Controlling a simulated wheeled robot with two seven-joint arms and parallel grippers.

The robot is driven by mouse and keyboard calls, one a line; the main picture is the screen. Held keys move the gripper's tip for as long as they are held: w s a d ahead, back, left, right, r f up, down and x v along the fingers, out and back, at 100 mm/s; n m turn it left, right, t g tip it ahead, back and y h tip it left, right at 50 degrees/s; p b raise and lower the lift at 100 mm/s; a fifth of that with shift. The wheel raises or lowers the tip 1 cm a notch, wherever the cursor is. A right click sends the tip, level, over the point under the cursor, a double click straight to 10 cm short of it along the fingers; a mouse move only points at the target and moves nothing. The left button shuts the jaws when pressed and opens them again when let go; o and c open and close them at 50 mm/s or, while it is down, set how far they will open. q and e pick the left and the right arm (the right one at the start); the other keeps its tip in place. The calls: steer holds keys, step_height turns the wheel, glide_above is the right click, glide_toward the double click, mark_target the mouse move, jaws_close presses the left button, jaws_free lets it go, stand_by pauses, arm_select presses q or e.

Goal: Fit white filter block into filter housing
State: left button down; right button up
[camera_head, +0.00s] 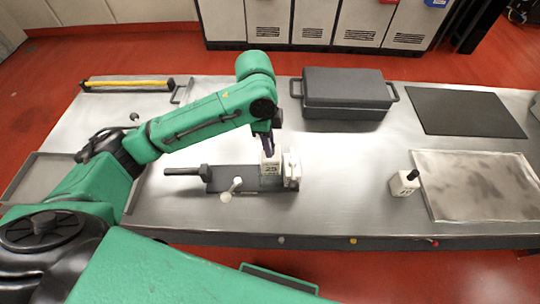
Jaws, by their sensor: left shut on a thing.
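My left gripper (269,150) points down over the table and is shut on a white block with dark marks (270,169), which looks like the filter block. The block is upright at the right part of a dark base (225,181), right beside a white upright piece (292,171). The base and this piece look like the filter housing. I cannot tell whether the block is seated, touching or just above the base. A dark handle (184,171) sticks out left of the base, and a white peg (231,188) stands at its front. My right gripper is not in view.
A white block with a black knob (404,183) stands to the right, beside a worn metal plate (476,188). A grey lidded case (345,90) and a black mat (466,112) are at the back. A grey tray (40,178) is at left. Table between housing and knobbed block is clear.

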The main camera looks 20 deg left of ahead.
arm_select(q)
step_height(320, 180, down, 5)
steer(key=shift+a+f, duration=0.1)
steer(key=shift+f, duration=0.25)
steer(key=shift+f, duration=0.1)
steer(key=c, duration=0.7)
jaws_free()
steer(key=r, duration=0.4)
steer(key=a+r, duration=0.1)
steer(key=r, duration=0.3)
steer(key=r+b, duration=0.1)
steer(key=r, duration=0.3)
steer(key=shift+a+r, duration=0.1)
steer(key=shift+a, duration=0.05)
